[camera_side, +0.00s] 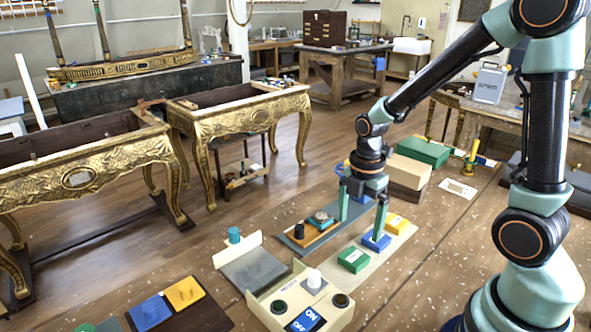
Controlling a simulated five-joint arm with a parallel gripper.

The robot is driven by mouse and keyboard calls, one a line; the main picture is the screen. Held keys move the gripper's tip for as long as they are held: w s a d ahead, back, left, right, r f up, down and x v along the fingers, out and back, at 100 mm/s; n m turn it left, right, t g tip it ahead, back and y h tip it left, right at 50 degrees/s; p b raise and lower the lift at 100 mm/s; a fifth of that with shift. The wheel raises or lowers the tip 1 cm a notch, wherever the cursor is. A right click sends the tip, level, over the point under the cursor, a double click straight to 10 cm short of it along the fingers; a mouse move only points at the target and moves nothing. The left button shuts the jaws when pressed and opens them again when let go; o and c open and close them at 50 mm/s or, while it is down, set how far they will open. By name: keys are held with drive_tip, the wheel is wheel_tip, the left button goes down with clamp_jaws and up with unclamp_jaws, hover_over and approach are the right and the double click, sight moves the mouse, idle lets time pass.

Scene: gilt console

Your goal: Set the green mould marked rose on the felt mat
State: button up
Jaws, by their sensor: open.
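A green block (353,260) with a small pale mark, likely the rose mould, lies on a cream strip (340,277); the mark is too small to read. A blue block (376,242) and a yellow block (397,224) lie behind it on the strip. My gripper (360,228) is open, its two green fingers pointing down. It is behind the green block, apart from it, with one finger near the blue block. I see nothing held between the fingers. Which surface is the felt mat is unclear; a flat grey-blue mat (290,240) lies left of the strip.
A dark board (200,312) has blue and yellow pieces. Cardboard boxes (407,178) stand behind.

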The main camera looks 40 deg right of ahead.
drive_tip(key=s+a+r+m+t, duration=0.1)
drive_tip(key=a+r+m+t, duration=0.1)
drive_tip(key=r+m, duration=0.5)
drive_tip(key=s+a+r+m+t, duration=0.2)
drive_tip(key=r+m+t, duration=0.1)
drive_tip(key=r+m, duration=0.5)
drive_tip(key=m, duration=0.3)
drive_tip(key=shift+s+a+r+t, duration=0.15)
drive_tip(key=shift+s+a+t, duration=0.1)
drive_tip(key=shift+a+t, duration=0.05)
